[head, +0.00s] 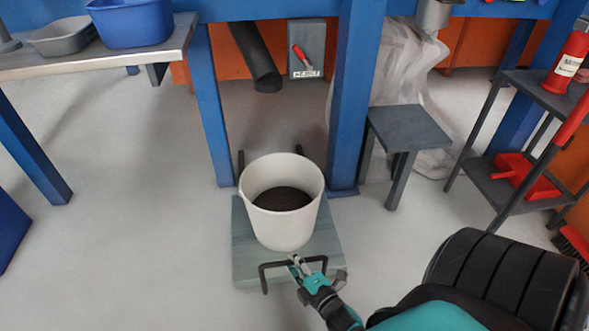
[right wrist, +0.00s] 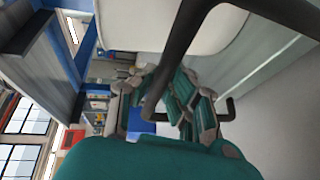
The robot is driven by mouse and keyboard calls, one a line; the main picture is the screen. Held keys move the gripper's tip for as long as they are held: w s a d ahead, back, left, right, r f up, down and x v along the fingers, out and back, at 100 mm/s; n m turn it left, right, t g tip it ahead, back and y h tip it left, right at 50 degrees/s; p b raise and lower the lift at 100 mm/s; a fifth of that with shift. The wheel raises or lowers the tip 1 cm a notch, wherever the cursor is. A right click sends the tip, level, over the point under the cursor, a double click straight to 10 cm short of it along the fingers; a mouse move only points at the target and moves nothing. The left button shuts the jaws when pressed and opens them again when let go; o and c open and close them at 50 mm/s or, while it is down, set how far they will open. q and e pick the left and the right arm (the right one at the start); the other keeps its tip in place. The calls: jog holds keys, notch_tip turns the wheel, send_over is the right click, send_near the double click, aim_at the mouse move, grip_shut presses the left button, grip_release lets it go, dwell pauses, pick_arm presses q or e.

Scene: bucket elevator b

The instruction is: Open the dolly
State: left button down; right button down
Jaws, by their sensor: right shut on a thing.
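The dolly (head: 250,262) is a flat grey-green platform on the floor, with a dark bent handle (head: 268,279) at its near edge. A white bucket (head: 268,224) with dark material inside stands on it. My right gripper (head: 296,262) is at the near edge of the dolly, shut on the handle, just in front of the bucket. In the right wrist view the dark handle bar (right wrist: 172,70) passes between the gripper's fingers (right wrist: 165,105), and the bucket's white wall (right wrist: 150,25) is close by. My left gripper is not in view.
Blue posts (head: 354,100) stand behind the dolly, with a dark pipe (head: 256,60) and a red-handled switch (head: 302,56) between them. A grey stool (head: 411,127) and a shelf with red items (head: 525,180) are on the right. Floor left of the dolly is clear.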

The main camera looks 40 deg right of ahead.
jog(key=shift+r, duration=0.1)
jog(key=c, duration=1.3)
grip_release()
jog(key=shift+v, duration=3.75)
